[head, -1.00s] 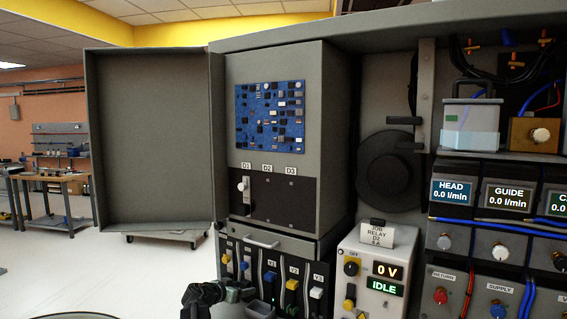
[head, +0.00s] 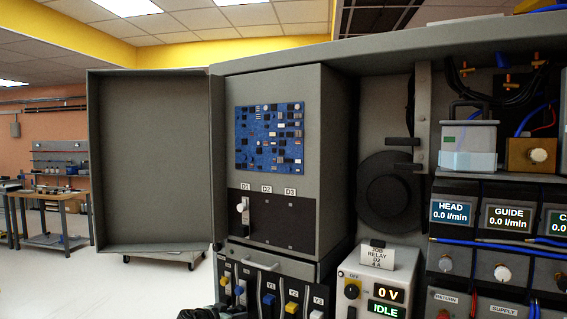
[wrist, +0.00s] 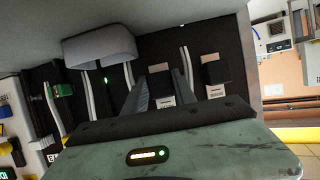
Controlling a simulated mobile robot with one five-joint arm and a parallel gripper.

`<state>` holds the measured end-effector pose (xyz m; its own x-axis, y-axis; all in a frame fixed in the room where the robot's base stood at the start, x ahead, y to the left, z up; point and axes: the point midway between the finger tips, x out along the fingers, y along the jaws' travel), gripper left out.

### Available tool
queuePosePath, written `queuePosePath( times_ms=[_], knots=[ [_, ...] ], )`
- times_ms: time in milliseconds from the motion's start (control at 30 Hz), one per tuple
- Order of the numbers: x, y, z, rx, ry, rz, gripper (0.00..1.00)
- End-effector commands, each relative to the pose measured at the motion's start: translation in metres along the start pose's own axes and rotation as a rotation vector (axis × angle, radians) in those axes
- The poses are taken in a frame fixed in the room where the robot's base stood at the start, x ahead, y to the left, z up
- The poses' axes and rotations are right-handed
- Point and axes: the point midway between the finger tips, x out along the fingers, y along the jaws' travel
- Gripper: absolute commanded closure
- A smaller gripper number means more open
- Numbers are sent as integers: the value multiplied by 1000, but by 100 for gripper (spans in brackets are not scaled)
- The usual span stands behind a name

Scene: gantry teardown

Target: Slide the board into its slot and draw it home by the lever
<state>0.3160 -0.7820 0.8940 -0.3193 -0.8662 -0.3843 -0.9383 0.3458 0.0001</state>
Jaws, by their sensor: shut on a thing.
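In the wrist view, seen upside down, the two grey fingers of my gripper (wrist: 161,88) are closed around a black block on a white labelled tab (wrist: 165,100) at the slot panel. The gripper hides part of it, and I cannot tell whether this is the board or its lever. A similar black block (wrist: 215,72) sits to the right. In the head view, the slot bank has a blue lever (head: 268,300), a yellow lever (head: 292,308) and a white lever (head: 316,315). Only a dark part of my arm shows at the bottom edge there; the fingertips are out of frame.
A pale grey cup-like piece (wrist: 100,48) juts out beside the gripper. An open cabinet door (head: 150,160) stands at the left. The power box (head: 365,270) reads 0 V and IDLE. A relay panel (head: 270,225) and blue circuit board (head: 269,138) are above the slots.

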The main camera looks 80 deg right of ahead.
Motion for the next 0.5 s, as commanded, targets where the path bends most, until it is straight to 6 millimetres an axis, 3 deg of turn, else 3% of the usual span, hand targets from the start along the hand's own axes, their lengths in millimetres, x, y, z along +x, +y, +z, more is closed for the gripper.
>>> queuePosePath(
  times_ms=[500],
  knots=[
    [-24, 1, 10, 0, 1, 2, 100]
  ],
)
